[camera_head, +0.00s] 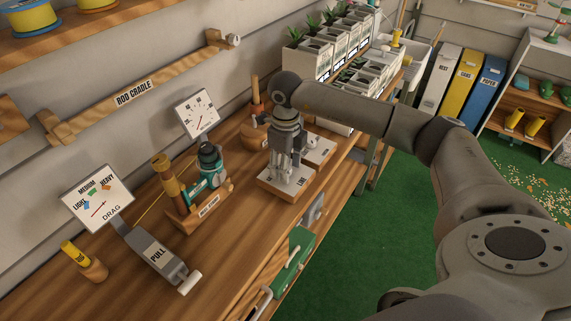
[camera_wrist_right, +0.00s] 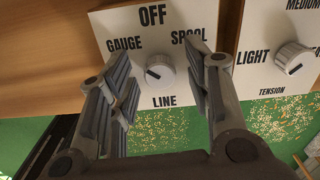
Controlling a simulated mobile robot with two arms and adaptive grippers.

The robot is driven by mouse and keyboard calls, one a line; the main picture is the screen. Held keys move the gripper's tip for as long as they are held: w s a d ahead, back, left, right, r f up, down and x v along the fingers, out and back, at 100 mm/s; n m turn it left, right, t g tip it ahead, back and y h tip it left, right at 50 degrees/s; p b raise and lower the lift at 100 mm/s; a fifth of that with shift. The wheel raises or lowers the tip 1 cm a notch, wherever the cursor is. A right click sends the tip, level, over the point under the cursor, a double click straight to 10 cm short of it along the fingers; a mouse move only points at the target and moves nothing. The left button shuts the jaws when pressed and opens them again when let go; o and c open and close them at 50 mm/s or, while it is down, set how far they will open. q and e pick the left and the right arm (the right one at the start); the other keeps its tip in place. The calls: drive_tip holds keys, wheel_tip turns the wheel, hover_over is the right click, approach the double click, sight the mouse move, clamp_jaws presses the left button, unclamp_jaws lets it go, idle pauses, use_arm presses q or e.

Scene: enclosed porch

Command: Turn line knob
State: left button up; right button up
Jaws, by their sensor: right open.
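The line knob (camera_wrist_right: 160,70) is a pale ribbed dial on a white panel (camera_wrist_right: 113,26) marked OFF, GAUGE, SPOOL and LINE. A dark pointer mark shows on the knob's left side, toward the GAUGE side. My right gripper (camera_wrist_right: 161,88) is open, with one finger left of the knob and one right of it. The fingers look apart from the knob. In the head view my right gripper (camera_head: 286,172) points down over the white panel (camera_head: 298,186) on the bench, and hides the knob there. My left gripper is not in view.
A second panel with a tension knob (camera_wrist_right: 293,59) sits close on the right. On the bench (camera_head: 235,240) are a reel on a wooden stand (camera_head: 208,207), a drag gauge (camera_head: 97,198) and a grey PULL block (camera_head: 155,254). Planter boxes (camera_head: 312,60) stand behind.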

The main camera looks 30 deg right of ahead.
drive_tip(key=shift+r, duration=0.15)
wheel_tip(320, 180, up, 12)
idle(0.4)
drive_tip(key=shift+f, duration=0.25)
